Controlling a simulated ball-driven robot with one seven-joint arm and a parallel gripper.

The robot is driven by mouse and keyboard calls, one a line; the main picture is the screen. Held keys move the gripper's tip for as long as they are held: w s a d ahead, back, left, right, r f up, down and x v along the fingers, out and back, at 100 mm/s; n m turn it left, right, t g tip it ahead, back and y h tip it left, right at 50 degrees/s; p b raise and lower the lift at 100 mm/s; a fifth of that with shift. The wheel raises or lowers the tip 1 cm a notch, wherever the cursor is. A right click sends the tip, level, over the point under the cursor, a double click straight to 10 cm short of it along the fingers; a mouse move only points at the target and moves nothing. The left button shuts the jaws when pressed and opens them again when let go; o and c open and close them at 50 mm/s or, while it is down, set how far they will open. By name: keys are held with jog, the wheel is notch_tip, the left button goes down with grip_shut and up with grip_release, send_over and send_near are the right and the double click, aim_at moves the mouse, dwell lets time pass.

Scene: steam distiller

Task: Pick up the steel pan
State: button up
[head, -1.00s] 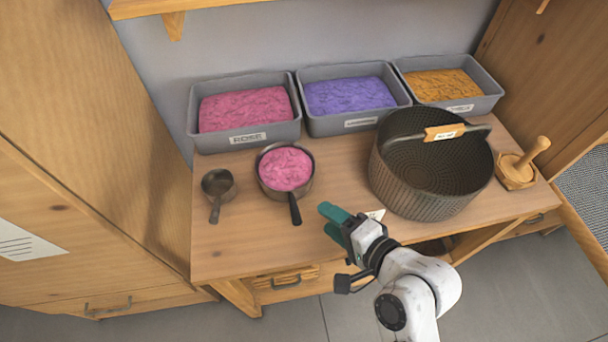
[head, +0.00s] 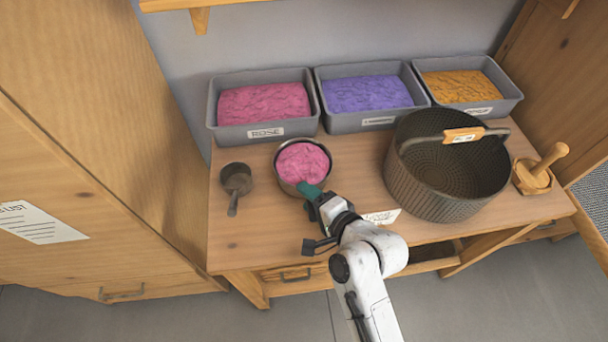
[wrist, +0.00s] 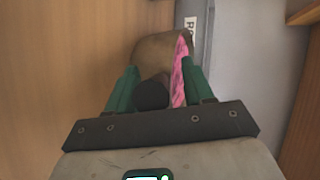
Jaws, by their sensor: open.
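The steel pan (head: 303,166) stands on the wooden table, filled with a pink mass. Its dark handle is hidden behind my gripper (head: 309,190) in the head view. In the wrist view the round dark handle end (wrist: 151,95) lies between the two green fingers of my gripper (wrist: 160,88), with the pan's brownish side (wrist: 160,55) and a strip of pink beyond. The fingers are open, one on each side of the handle. I cannot tell whether either finger touches it.
A small dark scoop (head: 236,179) lies left of the pan. Grey bins of pink (head: 264,131), purple (head: 366,122) and orange (head: 490,105) material stand behind. A large dark basket (head: 430,195) and a wooden tamper (head: 548,160) are at the right. The table's front left is clear.

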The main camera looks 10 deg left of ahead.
jog(key=shift+c, duration=0.5)
grip_shut()
